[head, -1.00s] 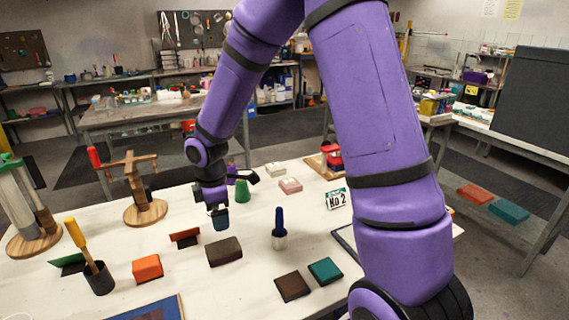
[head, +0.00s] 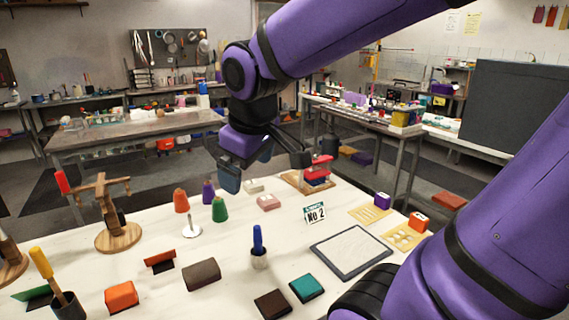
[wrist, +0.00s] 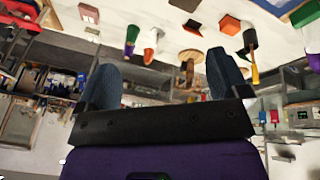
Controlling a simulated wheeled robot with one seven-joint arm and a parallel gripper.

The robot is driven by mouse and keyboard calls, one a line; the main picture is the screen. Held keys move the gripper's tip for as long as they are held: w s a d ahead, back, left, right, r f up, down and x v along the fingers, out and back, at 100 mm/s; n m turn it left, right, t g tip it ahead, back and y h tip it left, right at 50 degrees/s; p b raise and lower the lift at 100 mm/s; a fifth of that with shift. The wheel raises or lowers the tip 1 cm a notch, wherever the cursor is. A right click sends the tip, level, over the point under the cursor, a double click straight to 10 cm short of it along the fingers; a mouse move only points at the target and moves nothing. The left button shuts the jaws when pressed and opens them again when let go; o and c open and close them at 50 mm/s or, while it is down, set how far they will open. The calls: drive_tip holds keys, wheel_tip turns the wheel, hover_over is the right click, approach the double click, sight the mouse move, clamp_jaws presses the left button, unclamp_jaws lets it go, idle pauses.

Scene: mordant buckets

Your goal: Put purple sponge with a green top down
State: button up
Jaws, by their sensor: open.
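My gripper (head: 248,168) is up in the air above the far part of the table, well apart from that block. In the wrist view my gripper (wrist: 165,78) has its two blue-grey fingers spread wide with nothing held between them.
Cone spools (head: 219,209) stand below my gripper. A framed panel (head: 351,253) lies at right.

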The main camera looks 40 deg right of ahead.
drive_tip(key=s+d+r+m+t, duration=0.1)
drive_tip(key=s+r+m, duration=0.2)
drive_tip(key=s, duration=0.5)
drive_tip(key=shift+s+m+y, duration=0.35)
drive_tip(key=shift+m+y, duration=0.05)
drive_tip(key=shift+m, duration=0.1)
idle(0.7)
